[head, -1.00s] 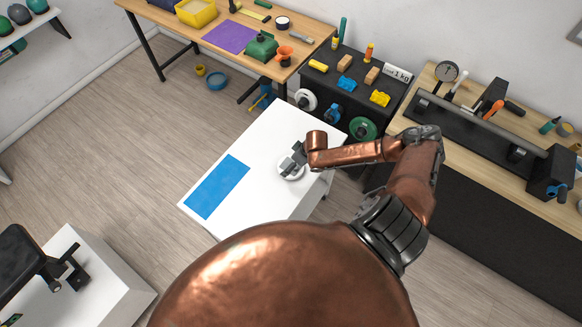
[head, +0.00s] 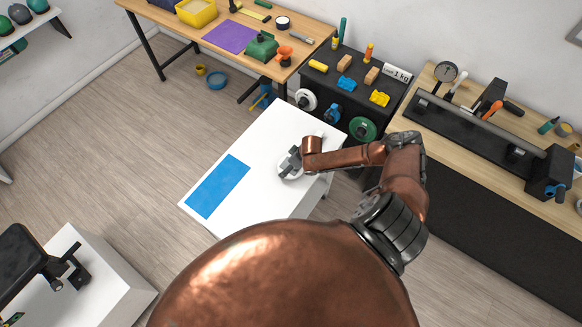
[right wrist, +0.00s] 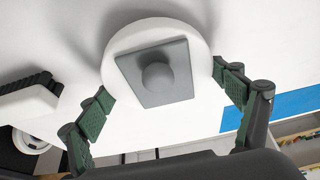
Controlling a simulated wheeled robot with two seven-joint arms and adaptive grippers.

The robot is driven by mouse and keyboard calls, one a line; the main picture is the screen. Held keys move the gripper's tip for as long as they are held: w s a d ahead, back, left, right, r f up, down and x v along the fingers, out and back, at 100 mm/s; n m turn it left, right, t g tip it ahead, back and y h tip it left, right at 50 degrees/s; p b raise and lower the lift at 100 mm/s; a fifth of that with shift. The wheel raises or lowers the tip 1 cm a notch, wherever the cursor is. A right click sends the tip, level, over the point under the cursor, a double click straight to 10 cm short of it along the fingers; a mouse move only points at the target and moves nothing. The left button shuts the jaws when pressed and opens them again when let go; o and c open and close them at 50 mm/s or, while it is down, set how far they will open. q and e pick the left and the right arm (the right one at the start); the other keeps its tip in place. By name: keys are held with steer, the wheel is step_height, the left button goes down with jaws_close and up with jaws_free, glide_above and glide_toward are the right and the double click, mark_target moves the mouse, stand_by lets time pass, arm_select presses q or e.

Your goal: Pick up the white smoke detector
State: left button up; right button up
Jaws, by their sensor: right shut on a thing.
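The white smoke detector (head: 287,174) is a round white disc over the white table in the head view. In the right wrist view its white rim (right wrist: 152,29) shows behind a grey square plate with a rounded knob (right wrist: 158,76). My right gripper (head: 294,160) reaches it from the right. In the right wrist view the green-padded fingers of the right gripper (right wrist: 162,84) press on opposite sides of the disc, shut on it. I cannot tell whether the disc touches the table top. My left gripper is out of view.
The white table (head: 262,140) carries a flat blue mat (head: 217,187) left of the detector. A dark cart (head: 355,85) with blocks and small items stands behind. Wooden workbenches stand at the back (head: 170,32) and right (head: 435,110).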

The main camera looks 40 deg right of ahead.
steer(key=c, duration=0.8)
steer(key=shift+r, duration=0.1)
